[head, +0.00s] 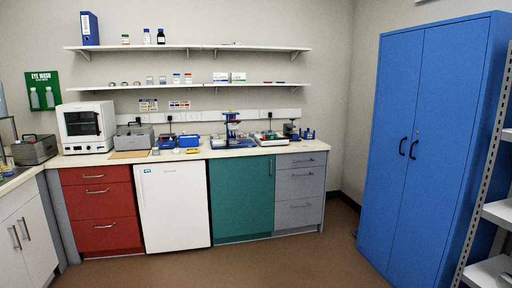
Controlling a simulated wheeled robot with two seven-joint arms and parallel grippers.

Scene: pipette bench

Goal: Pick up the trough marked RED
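I cannot make out a trough marked RED; the items on the bench are too small to read at this distance. The pale bench top (222,153) runs along the back wall and holds several small items. Among them are two blue boxes (187,140), a small yellow item (192,151) and a blue stand-like device (231,130). Neither of my grippers is in view.
Open brown floor (225,268) lies before the bench. A tall blue cabinet (425,150) and a grey shelf rack (490,212) stand at right. A white oven-like machine (87,127) sits on the bench at left. Two wall shelves (190,47) hang above.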

